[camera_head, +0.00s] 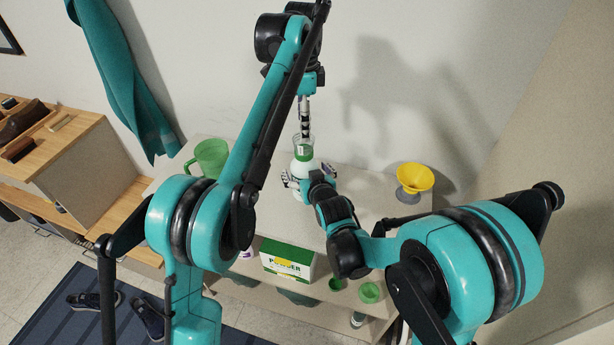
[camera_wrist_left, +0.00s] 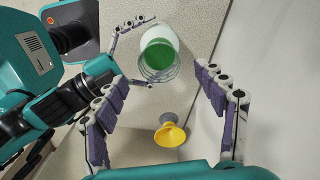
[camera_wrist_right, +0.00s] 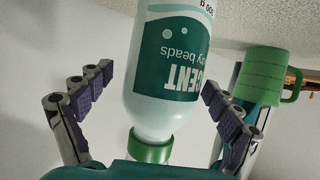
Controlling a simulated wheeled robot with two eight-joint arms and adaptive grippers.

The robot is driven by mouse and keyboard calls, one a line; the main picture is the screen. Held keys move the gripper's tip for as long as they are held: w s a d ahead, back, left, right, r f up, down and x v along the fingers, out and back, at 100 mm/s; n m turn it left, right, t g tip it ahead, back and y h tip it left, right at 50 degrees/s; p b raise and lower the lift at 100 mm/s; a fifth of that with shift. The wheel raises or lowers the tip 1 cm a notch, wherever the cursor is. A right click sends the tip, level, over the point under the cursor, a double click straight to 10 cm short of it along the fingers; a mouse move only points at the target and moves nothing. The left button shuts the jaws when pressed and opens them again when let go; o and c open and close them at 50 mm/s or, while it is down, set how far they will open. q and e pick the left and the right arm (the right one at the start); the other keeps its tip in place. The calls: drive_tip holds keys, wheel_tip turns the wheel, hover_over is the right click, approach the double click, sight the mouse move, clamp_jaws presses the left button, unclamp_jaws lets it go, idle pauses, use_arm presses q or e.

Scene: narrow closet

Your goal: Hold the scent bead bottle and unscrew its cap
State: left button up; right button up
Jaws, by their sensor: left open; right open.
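The scent bead bottle stands upright on the shelf in the head view (camera_head: 302,168), white with a green label. The right wrist view shows it upside down (camera_wrist_right: 170,60), with its green cap (camera_wrist_right: 150,150) low in the picture. The left wrist view looks down on the green cap (camera_wrist_left: 159,53), with a clear rim around it. My right gripper (camera_head: 308,179) is open, with a finger on either side of the bottle's body; contact is unclear. My left gripper (camera_wrist_left: 163,80) is open and empty above the cap, its fingers pointing down, apart from the cap.
A yellow cone-shaped holder (camera_head: 415,178) stands on the shelf at right. A green mug (camera_head: 211,157) stands at left. A green and white powder box (camera_head: 287,261) and small green cups (camera_head: 370,292) are nearer the front. The wall is close behind.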

clamp_jaws()
use_arm(q)
drive_tip(key=m, duration=1.3)
drive_tip(key=shift+w+d, duration=0.1)
drive_tip(key=shift+f+m, duration=0.3)
drive_tip(key=shift+f, duration=0.15)
use_arm(e)
drive_tip(key=shift+s, duration=0.1)
use_arm(q)
wheel_tip(320, 180, down, 7)
drive_tip(key=shift+f, duration=0.1)
